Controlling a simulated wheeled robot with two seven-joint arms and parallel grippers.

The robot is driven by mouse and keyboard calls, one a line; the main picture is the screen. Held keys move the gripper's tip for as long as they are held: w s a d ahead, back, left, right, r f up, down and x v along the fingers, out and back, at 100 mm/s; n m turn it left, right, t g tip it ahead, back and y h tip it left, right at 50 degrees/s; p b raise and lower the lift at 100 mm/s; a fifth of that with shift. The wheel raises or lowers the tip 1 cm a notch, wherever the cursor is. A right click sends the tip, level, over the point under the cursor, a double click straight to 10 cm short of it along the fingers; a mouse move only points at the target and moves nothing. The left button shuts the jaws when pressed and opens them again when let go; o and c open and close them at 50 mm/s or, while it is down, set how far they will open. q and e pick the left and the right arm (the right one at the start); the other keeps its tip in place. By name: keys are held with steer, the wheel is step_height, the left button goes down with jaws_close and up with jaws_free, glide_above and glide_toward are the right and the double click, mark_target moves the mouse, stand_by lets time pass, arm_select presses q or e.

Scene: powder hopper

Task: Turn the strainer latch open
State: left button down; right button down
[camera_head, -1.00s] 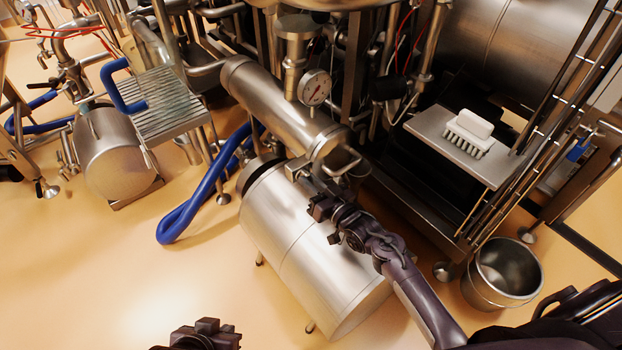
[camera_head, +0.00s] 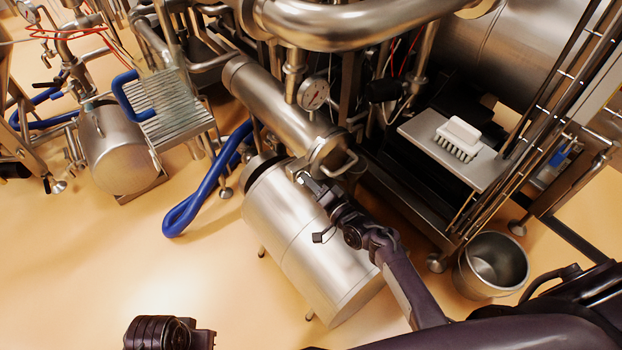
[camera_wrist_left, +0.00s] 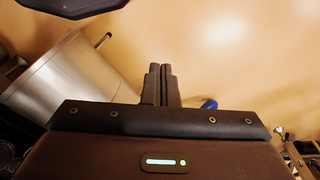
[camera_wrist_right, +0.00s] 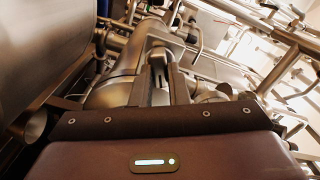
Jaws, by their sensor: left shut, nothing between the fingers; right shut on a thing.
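The strainer is a steel cylinder (camera_head: 275,105) slanting down to a clamped end cap (camera_head: 328,152) with a looped handle (camera_head: 341,167). My right gripper (camera_head: 306,180) is at the lower edge of this cap. In the right wrist view its fingers (camera_wrist_right: 160,80) are shut on a small metal bar, the latch (camera_wrist_right: 158,58), in front of the strainer body (camera_wrist_right: 122,65). The fingers hide part of the latch, so its exact angle is unclear. My left gripper (camera_wrist_left: 160,84) is shut and empty above the open floor, away from the strainer.
A large steel drum (camera_head: 305,240) lies just below the right gripper. A pressure gauge (camera_head: 313,93) and pipes stand close behind the strainer. A blue hose (camera_head: 205,190) is to the left. A brush (camera_head: 458,138) on a shelf and a bucket (camera_head: 492,265) are to the right.

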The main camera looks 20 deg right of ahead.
arm_select(q)
step_height(320, 180, down, 7)
steer(key=p, duration=0.1)
steer(key=shift+w+a+p, duration=0.2)
steer(key=shift+w+p, duration=0.15)
arm_select(e)
steer(key=shift+f+m, duration=0.1)
steer(key=shift+m, duration=2.5)
arm_select(q)
steer(key=shift+f, duration=0.1)
arm_select(e)
steer(key=c, duration=1.7)
jaws_free()
